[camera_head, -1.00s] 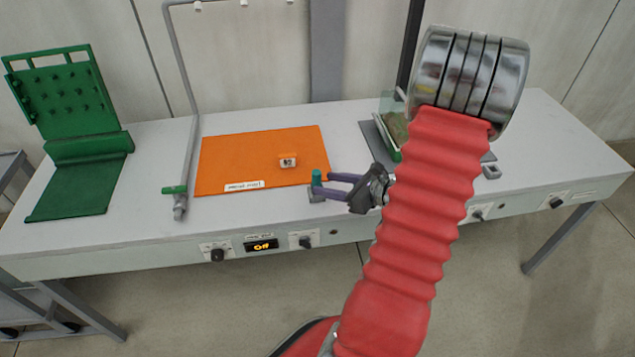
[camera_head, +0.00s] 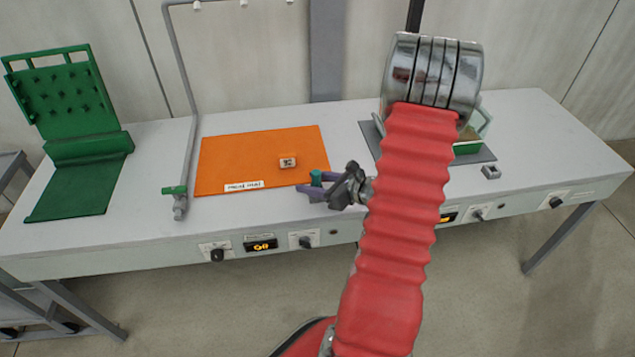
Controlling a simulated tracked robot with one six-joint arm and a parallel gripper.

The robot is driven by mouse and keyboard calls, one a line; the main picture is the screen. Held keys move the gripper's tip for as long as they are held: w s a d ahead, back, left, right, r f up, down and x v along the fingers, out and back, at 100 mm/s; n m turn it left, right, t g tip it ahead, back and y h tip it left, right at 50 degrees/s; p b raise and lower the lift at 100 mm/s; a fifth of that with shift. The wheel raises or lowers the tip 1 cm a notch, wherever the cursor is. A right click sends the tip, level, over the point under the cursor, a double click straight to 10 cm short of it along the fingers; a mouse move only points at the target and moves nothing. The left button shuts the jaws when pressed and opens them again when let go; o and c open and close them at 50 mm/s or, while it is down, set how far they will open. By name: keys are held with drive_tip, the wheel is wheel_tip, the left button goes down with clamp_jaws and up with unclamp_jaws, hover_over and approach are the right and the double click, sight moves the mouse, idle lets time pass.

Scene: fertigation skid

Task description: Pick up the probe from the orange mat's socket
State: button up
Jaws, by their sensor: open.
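The probe (camera_head: 316,178) shows as a short green upright cylinder at the front right corner of the orange mat (camera_head: 235,160). My gripper (camera_head: 306,182) reaches in from the right with its purple fingers open. One finger lies on the far side of the probe and one on the near side, so the probe stands between them in the picture. I cannot tell whether either finger touches it. The near finger hides the probe's lower part and the grey socket.
A grey pipe with a green valve (camera_head: 175,190) stands left. A green pegboard stand (camera_head: 75,150) is further left. A grey tray is partly behind my arm.

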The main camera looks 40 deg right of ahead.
drive_tip(key=shift+x, duration=1.05)
drive_tip(key=c, duration=1)
